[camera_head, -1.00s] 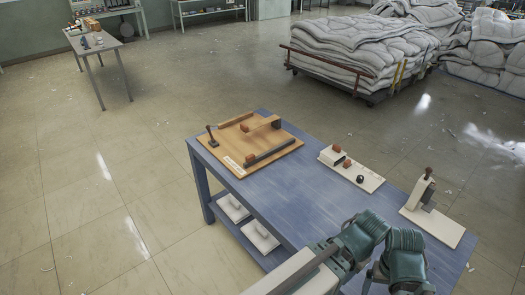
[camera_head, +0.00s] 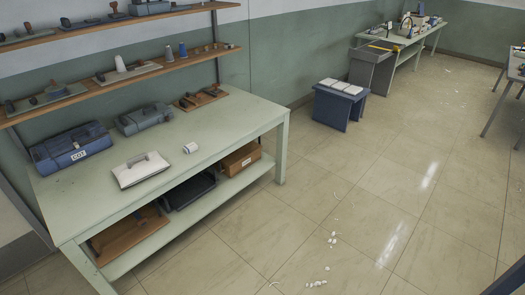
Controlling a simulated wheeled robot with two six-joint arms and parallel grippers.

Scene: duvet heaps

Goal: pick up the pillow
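No pillow that I can make out for sure is in view. White padded-looking items (camera_head: 341,86) lie on a small blue stool-like stand by the wall, too small to tell what they are. Neither of my grippers shows in the head view now.
A pale green workbench (camera_head: 190,130) stands at the left with a blue case (camera_head: 72,148), a grey case (camera_head: 144,118) and a white box (camera_head: 140,169) on top. Wall shelves (camera_head: 130,62) hang above it. The tiled floor (camera_head: 340,200) is mostly clear, with small white scraps.

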